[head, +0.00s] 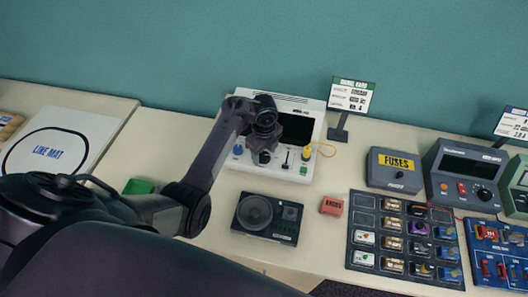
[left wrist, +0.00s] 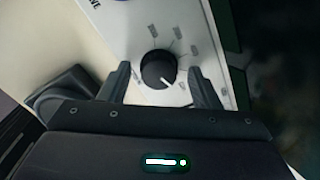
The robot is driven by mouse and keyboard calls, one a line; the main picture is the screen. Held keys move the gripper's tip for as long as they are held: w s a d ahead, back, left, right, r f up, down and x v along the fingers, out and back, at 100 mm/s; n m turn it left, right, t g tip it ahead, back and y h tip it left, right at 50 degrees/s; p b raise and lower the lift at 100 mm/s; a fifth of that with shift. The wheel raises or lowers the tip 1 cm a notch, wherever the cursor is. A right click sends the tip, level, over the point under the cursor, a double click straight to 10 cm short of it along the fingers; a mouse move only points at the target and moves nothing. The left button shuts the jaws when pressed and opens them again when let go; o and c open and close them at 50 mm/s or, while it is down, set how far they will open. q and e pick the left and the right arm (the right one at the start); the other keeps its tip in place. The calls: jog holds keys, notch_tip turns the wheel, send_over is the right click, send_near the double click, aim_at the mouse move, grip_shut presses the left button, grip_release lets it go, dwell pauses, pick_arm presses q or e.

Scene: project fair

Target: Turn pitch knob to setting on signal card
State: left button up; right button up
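A white signal device (head: 312,167) with a dark screen stands against the back of the table. Its black knob (head: 264,157) sits on the lower front panel, beside a blue knob (head: 238,149). In the left wrist view the black knob (left wrist: 158,70) has a white pointer line aimed down and right, with small marks around it. My left gripper (left wrist: 160,86) is open, one finger on each side of this knob; contact is not clear. A card on a stand (head: 350,97), at the device's right, has print too small to read. My right gripper is not in view.
A speaker box (head: 267,219) and a red block (head: 332,206) lie in front of the device. A fuses box (head: 394,169), a meter box (head: 465,174) and a dark parts tray (head: 376,202) stand to the right. A yellow cable lies by the device's right side.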

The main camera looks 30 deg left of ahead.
aim_at(265, 155)
pick_arm(q)
notch_tip(265, 155, up, 7)
jog(key=shift+d+r, duration=0.1)
jog(key=shift+r, duration=0.3)
dwell(0.4)
jog(key=shift+s+f, duration=0.1)
dwell(0.4)
